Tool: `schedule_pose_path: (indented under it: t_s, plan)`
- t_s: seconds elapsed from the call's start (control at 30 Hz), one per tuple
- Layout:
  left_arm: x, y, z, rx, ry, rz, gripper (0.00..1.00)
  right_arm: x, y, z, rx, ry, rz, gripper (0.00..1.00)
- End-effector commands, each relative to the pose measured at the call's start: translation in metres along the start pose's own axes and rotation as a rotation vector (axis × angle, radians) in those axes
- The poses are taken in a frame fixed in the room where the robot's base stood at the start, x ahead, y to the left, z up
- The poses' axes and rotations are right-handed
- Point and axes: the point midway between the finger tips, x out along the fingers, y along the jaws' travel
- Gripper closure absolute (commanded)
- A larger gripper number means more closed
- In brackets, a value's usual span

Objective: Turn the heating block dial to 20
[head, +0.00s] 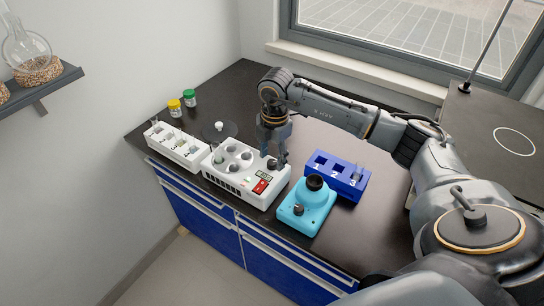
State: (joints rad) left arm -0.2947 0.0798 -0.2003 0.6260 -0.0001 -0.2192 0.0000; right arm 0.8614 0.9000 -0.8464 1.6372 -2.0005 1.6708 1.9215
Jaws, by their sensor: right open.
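The heating block (228,182) is a white box with several round wells on top, in the middle of the head view. Its right end carries a small display (264,175) and a red switch (260,187). A dark dial (271,164) seems to sit at the back right corner, partly hidden by my gripper. My right gripper (274,158) points down over that corner, open, with its fingers close to the dial. I cannot tell whether they touch it, and the dial's setting is too small to read. My left gripper is out of view.
A white numbered rack (177,146) stands left of the block. A turquoise device (306,207) with a black knob and a blue numbered rack (337,177) stand to the right. Yellow-capped (174,107) and green-capped (190,97) jars are at the back. The back of the black counter (237,85) is clear.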

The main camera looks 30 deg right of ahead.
Motion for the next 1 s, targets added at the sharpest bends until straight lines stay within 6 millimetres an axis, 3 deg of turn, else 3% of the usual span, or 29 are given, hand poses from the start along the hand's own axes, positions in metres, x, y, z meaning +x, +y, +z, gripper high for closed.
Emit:
schedule_pose_path:
  t_s: [0.13, 0.47, 0.7, 1.0]
  plan:
    - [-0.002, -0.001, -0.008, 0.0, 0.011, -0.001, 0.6, 0.011, 0.0, 0.0, -0.001, 0.0, 0.0, 0.5]
    - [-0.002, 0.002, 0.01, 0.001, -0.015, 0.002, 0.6, 0.015, 0.0, 0.0, -0.002, 0.0, 0.002, 0.5]
    - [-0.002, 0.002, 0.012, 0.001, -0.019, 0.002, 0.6, 0.015, 0.0, 0.0, -0.001, 0.0, 0.002, 0.99]
    - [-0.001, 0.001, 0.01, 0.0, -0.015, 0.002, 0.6, 0.015, 0.0, 0.0, -0.02, 0.001, 0.002, 1.0]
